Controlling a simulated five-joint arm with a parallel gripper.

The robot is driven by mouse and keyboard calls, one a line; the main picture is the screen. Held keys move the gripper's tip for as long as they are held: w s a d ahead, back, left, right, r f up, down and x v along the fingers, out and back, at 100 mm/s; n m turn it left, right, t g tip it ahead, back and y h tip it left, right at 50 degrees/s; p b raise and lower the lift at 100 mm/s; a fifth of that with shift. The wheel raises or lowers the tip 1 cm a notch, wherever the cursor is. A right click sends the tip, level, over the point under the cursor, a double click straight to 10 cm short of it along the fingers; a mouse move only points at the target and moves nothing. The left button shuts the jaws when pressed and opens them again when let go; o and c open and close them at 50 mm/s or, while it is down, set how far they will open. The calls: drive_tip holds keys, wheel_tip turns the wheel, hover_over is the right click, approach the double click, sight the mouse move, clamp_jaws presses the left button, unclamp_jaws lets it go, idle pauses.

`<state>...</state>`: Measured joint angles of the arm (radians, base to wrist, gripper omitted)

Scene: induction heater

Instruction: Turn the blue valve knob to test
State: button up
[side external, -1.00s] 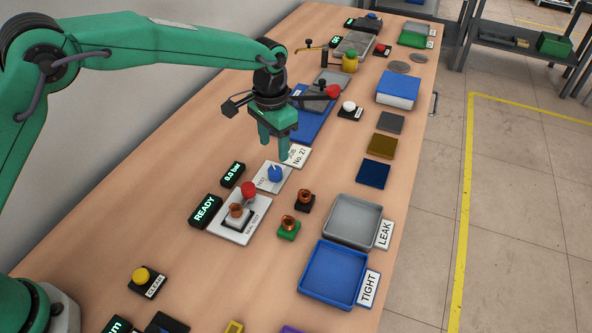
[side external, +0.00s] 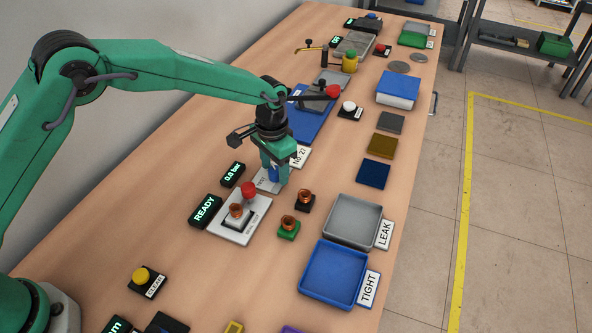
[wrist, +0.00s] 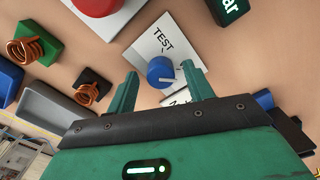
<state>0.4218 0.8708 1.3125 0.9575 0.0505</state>
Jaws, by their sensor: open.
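The blue valve knob (wrist: 160,71) sits on a white plate (wrist: 171,36) marked TEST, and a pale line on the knob points to the right in the wrist view, away from the word. My gripper (wrist: 161,79) is open, with one green finger on each side of the knob; I cannot tell whether either finger touches it. In the side external view my gripper (side external: 275,180) is low over the same plate (side external: 264,185), and its fingers partly hide the knob (side external: 273,174).
A white fixture (side external: 241,229) with a red knob (side external: 249,189) and a copper coil stands close by. Displays reading READY (side external: 205,210) and 0.0 bar (side external: 233,174) sit behind. Two more coils (side external: 304,195) (side external: 288,224) and the grey LEAK tray (side external: 352,221) and blue TIGHT tray (side external: 333,275) lie to the right.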

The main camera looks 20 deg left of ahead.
drive_tip(key=c, duration=1)
drive_tip(key=shift+n, duration=0.4)
drive_tip(key=n, duration=0.3)
drive_tip(key=shift+d, duration=0.1)
drive_tip(key=n, duration=1.4)
